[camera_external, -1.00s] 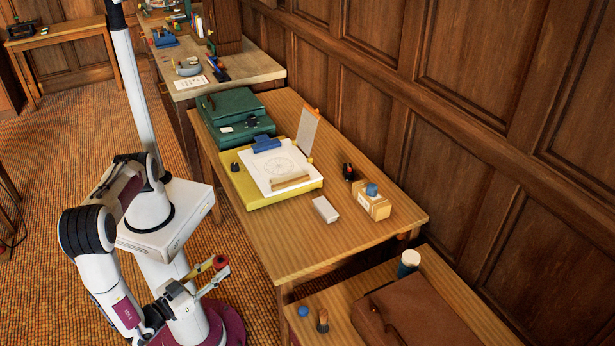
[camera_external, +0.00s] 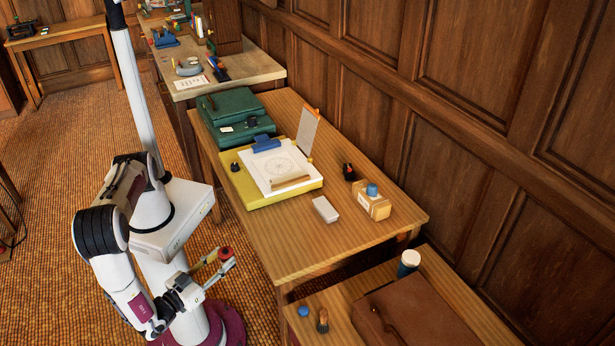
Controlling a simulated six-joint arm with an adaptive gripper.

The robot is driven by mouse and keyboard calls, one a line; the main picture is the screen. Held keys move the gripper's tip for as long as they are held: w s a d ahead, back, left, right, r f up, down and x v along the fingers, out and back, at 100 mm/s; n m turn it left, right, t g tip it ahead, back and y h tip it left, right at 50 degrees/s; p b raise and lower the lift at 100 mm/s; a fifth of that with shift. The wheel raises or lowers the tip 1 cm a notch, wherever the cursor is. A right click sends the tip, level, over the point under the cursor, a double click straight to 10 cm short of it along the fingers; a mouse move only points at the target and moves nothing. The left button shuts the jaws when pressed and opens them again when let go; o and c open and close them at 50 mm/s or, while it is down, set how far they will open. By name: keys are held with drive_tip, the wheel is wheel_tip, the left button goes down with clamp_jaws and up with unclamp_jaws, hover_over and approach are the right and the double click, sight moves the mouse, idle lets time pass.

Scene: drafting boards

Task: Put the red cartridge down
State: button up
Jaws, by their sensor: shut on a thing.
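My gripper (camera_external: 217,272) is at the lower left, in front of the wooden table's near left edge and out over the floor. It is shut on the red cartridge (camera_external: 226,253), a small red-topped piece between its fingertips. The cartridge is held in the air, clear of any surface. Its lower part is partly hidden by the fingers.
The wooden table (camera_external: 270,235) has free room at its near left. On it are a yellow drafting board (camera_external: 250,193), a pale block (camera_external: 325,209), a tan box with a blue cap (camera_external: 374,206) and green cases (camera_external: 235,118). A lower table holds a brown case (camera_external: 430,315).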

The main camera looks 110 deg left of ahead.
drive_tip(key=x, duration=2.5)
drive_tip(key=shift+d+f, duration=0.1)
drive_tip(key=shift+x, duration=1.8)
drive_tip(key=shift+f, duration=0.3)
drive_tip(key=o, duration=1.1)
